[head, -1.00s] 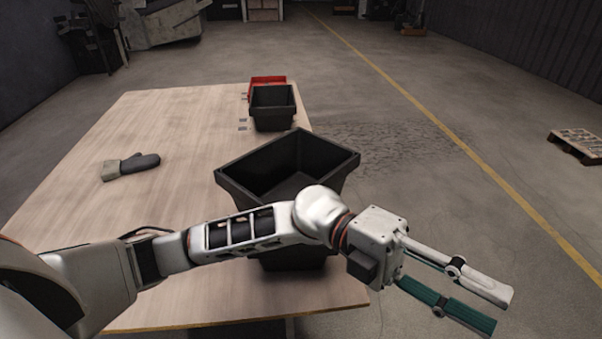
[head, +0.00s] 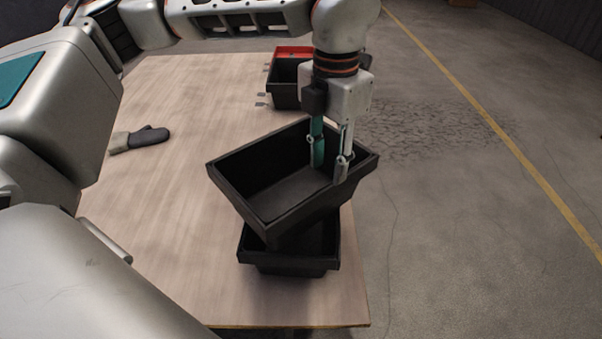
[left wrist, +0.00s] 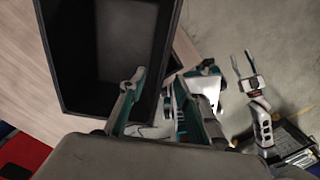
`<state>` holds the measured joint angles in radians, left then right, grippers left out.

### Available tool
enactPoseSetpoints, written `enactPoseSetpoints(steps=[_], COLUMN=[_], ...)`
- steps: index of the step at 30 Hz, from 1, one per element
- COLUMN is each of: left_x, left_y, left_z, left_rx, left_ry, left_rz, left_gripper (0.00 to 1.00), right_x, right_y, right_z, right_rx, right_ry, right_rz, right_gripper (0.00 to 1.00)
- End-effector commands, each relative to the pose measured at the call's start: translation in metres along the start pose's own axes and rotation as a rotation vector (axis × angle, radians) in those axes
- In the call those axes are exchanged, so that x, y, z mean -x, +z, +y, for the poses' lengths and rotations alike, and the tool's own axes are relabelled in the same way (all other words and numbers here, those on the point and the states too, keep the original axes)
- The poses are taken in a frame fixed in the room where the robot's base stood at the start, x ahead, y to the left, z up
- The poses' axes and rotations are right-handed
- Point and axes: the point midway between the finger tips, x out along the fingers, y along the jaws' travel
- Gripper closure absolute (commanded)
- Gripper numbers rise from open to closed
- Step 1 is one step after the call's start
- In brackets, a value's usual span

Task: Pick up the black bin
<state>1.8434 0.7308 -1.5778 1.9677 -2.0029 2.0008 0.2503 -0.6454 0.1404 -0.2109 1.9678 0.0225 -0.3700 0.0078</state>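A black bin (head: 236,196) sits askew on top of a second black bin (head: 290,262) near the table's front right edge. My left gripper (head: 331,160) points down at the upper bin's right rim. It is open, with the green finger inside the bin and the pale finger at the rim's outer side. The left wrist view shows the upper bin (left wrist: 125,35) with its side wall between the spread fingers of my left gripper (left wrist: 168,82). My right gripper (left wrist: 243,64) appears small in the left wrist view, open and empty, away from the bins.
Another black bin (head: 285,97) and a red bin (head: 294,52) stand farther back on the wooden table (head: 180,240). A grey glove (head: 140,139) lies at the left. The table's middle is clear. Open floor lies to the right.

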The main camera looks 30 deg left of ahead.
Motion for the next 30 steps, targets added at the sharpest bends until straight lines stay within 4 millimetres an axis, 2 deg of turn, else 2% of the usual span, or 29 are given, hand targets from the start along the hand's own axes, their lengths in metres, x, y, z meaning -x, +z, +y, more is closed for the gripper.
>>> enactPoseSetpoints(steps=[3, 13, 21, 29, 30], left_x=[-0.007, -0.035, -0.072, -0.075, -0.075], left_y=[-0.001, -0.001, -0.002, -0.001, -0.001], left_z=[0.005, 0.002, -0.002, -0.002, -0.002], left_rx=[0.011, 0.009, 0.009, 0.009, 0.009], left_ry=[0.015, 0.013, 0.012, 0.013, 0.013], left_rz=[0.000, 0.000, 0.000, -0.004, -0.004], left_gripper=[0.68, 0.68, 0.68, 0.68, 0.78], right_x=[-0.001, 0.000, 0.000, 0.000, 0.000], right_y=[0.001, 0.003, 0.002, 0.002, 0.002], right_z=[0.000, -0.001, -0.001, -0.001, -0.001], right_rx=[0.000, 0.001, 0.001, 0.001, 0.001], right_ry=[0.000, -0.001, -0.001, 0.000, 0.000], right_rz=[0.000, -0.004, -0.003, -0.002, -0.002], right_gripper=[0.60, 0.60, 0.60, 0.60, 0.60])
